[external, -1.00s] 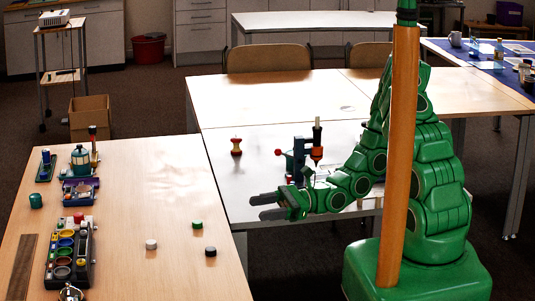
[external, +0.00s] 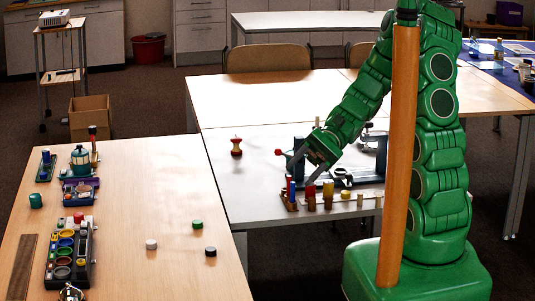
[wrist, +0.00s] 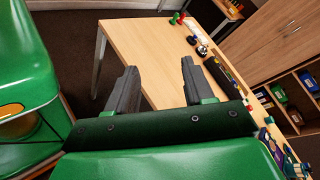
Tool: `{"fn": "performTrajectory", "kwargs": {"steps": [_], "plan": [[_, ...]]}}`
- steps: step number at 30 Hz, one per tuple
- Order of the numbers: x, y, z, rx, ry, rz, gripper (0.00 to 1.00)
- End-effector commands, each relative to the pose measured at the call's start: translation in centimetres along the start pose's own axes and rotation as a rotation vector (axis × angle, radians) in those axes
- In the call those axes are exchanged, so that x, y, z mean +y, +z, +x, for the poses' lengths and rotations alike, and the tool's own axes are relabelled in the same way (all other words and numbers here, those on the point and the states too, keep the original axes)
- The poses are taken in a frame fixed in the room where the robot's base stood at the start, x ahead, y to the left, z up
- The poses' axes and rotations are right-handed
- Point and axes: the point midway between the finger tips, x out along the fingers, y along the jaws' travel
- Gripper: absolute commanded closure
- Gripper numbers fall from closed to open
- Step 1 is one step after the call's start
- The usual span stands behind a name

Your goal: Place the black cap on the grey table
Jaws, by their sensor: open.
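The black cap (external: 210,251) lies on the wooden table (external: 130,185), near its right side. A green cap (external: 197,224) lies behind it and a white cap (external: 151,244) to its left. The grey table (external: 225,165) stands to the right, beyond the wooden table's edge. My gripper (external: 298,176) is over the grey table, well away from the black cap, with its fingers tilted down to the left. In the wrist view my gripper (wrist: 158,66) is open, with nothing between its fingers.
A row of coloured pegs (external: 328,190) stands along the grey table's front edge, below my gripper. A dark tray of pots (external: 68,255) stands on the wooden table. The grey table's left front is clear.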

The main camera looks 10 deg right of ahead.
Motion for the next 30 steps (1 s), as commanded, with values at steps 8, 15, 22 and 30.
{"fn": "performTrajectory", "kwargs": {"steps": [8, 15, 22, 30], "plan": [[2.1, 3.4, -2.1, 0.094, 0.173, -0.077, 0.48], [4.2, 6.0, -4.2, 0.191, 0.321, -0.12, 0.48], [6.4, 8.3, -6.6, 0.297, 0.458, -0.141, 0.48], [8.9, 11.2, -9.8, 0.439, 0.612, -0.144, 0.48]]}}
